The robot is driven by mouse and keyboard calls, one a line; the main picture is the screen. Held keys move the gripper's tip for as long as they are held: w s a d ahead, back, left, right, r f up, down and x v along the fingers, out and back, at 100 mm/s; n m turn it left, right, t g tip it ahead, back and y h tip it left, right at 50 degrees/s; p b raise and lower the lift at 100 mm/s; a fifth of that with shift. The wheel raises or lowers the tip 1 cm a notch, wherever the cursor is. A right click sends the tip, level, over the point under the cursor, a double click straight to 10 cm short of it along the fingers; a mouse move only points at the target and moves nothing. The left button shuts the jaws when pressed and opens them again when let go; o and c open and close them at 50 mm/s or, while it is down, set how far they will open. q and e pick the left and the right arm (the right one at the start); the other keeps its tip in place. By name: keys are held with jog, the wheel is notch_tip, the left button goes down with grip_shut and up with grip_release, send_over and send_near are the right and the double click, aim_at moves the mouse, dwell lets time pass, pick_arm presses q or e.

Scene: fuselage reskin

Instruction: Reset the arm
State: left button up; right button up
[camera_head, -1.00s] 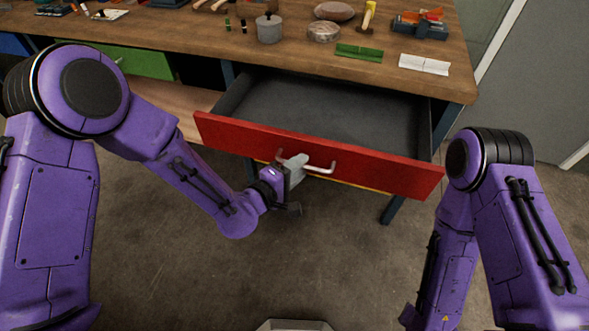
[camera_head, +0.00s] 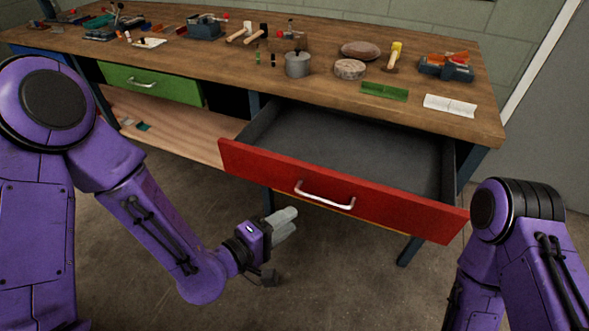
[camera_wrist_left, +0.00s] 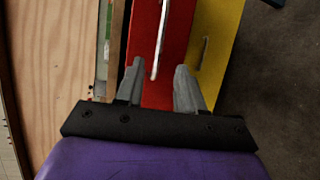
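My left gripper (camera_head: 284,223) is in front of the red drawer (camera_head: 400,217), lower left of its silver handle (camera_head: 325,197), and apart from it. In the left wrist view its two grey fingers (camera_wrist_left: 160,88) stand apart with nothing between them, and the handle (camera_wrist_left: 160,42) shows beyond the fingertips. The red drawer is pulled out and its grey inside looks empty. My right arm (camera_head: 520,250) is at the lower right; its gripper is out of the picture.
The wooden workbench (camera_head: 200,62) carries a grey pot (camera_head: 297,64), a green piece (camera_head: 384,91), a white piece (camera_head: 450,105) and several tools. A green drawer (camera_head: 150,84) is shut at the left. A yellow drawer front (camera_wrist_left: 215,40) shows in the wrist view. Open floor lies in front.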

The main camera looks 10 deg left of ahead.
pick_arm(q)
jog(key=s+a+f+m+g+y+p, duration=0.1)
jog(key=s+a+f+m+g+y, duration=0.15)
jog(key=a+f+y, duration=0.35)
jog(key=s+a+f+m+g+y+p, duration=0.1)
jog(key=s+a+f+m+g+y, duration=0.2)
jog(key=a+f, duration=0.55)
jog(key=s+a+f+g+y+p, duration=0.1)
jog(key=s+a+f+g+y, duration=0.1)
jog(key=s, duration=0.5)
jog(key=s+a+f+g+y+p, duration=0.1)
jog(key=s+a+f+y, duration=0.1)
jog(key=s+a+f, duration=0.2)
jog(key=s+a+n, duration=0.1)
jog(key=s+a, duration=0.1)
jog(key=s, duration=0.2)
jog(key=shift+s+f+g, duration=0.15)
jog(key=shift+g, duration=0.2)
